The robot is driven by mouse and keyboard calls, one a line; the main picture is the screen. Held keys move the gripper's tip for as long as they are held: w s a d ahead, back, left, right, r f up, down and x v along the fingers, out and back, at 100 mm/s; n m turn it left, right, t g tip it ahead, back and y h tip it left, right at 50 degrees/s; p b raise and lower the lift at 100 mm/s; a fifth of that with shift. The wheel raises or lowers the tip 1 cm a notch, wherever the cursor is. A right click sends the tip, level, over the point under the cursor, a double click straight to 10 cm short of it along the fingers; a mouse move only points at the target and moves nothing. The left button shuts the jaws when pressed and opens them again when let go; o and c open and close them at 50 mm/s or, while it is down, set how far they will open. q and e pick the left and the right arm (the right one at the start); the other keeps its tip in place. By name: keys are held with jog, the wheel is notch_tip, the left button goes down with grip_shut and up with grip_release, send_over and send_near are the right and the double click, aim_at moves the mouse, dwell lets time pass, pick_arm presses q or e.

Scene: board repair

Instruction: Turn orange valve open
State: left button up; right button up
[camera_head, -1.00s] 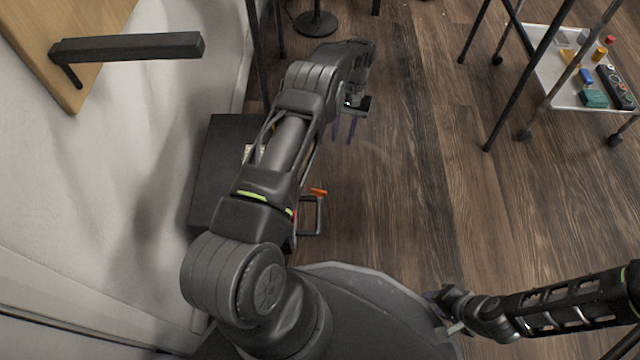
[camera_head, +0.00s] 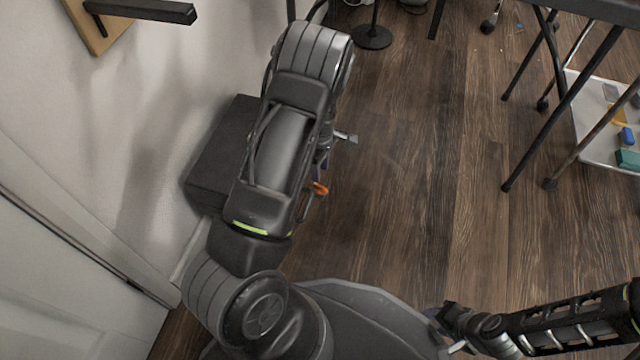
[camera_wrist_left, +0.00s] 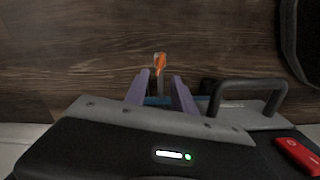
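The orange valve handle (camera_head: 320,188) shows just right of my left forearm in the head view, low over the floor beside a black box (camera_head: 215,160). In the left wrist view the orange valve (camera_wrist_left: 160,62) is small and sits just past the fingertips, in line with the gap between them. My left gripper (camera_wrist_left: 160,82) has two purple fingers spread apart with nothing seen between them. In the head view my left gripper (camera_head: 322,165) is mostly hidden by the forearm, close to the valve. My right gripper (camera_head: 447,325) is at the lower right, its fingers unclear.
A dark loop handle (camera_wrist_left: 250,84) stands right of the fingers in the left wrist view. A white wall (camera_head: 130,130) is close on the left. A wheeled cart with a white shelf (camera_head: 590,130) is at the right. The wooden floor (camera_head: 430,180) between is clear.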

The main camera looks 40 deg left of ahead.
aim_at(320, 186)
pick_arm(q)
notch_tip(320, 186, down, 8)
jog(key=b, duration=0.4)
jog(key=shift+r, duration=0.1)
jog(key=shift+c, duration=0.2)
grip_shut()
dwell(0.4)
